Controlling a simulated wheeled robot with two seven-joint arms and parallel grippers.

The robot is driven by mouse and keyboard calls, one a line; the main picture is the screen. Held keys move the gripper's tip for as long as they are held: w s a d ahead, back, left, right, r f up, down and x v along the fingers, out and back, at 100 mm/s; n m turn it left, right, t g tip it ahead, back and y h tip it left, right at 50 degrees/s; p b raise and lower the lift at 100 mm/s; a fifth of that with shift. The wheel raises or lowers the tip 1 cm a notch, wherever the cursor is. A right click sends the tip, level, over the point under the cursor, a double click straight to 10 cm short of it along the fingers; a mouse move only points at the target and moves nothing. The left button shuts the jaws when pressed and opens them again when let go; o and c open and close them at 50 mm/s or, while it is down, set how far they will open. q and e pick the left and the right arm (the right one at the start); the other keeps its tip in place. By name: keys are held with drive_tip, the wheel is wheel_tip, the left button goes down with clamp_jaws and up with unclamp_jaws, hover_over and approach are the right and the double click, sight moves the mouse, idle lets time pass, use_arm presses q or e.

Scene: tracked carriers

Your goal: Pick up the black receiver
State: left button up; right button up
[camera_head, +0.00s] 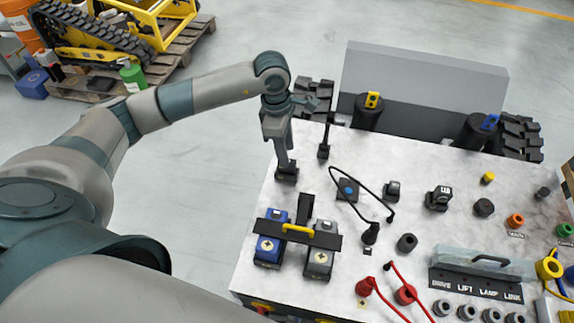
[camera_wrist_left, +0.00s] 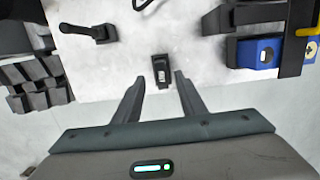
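A small black block with a pale marking, which I take for the black receiver (camera_head: 287,174), sits on the white panel near its left edge. It also shows in the left wrist view (camera_wrist_left: 162,72), at the panel's edge. My left gripper (camera_head: 284,160) points down at it. In the left wrist view its two fingers are spread, with the block between and just beyond their tips; contact cannot be told. My right gripper is not in view.
A black lever (camera_head: 323,148) stands close by. A blue battery (camera_head: 268,250) and a grey battery (camera_head: 319,263) sit under a black bar with a yellow handle (camera_head: 298,229). A black cable loops right of the gripper. Several knobs and connectors fill the panel's right.

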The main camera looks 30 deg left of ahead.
use_arm(q)
drive_tip(key=shift+f+p, duration=0.3)
drive_tip(key=shift+p, duration=0.15)
drive_tip(key=f+p, duration=0.1)
drive_tip(key=f, duration=0.1)
drive_tip(key=f+p, duration=0.1)
drive_tip(key=shift+s+d+f, duration=0.15)
drive_tip(key=shift+d+f, duration=0.05)
drive_tip(key=shift+f, duration=0.6)
clamp_jaws()
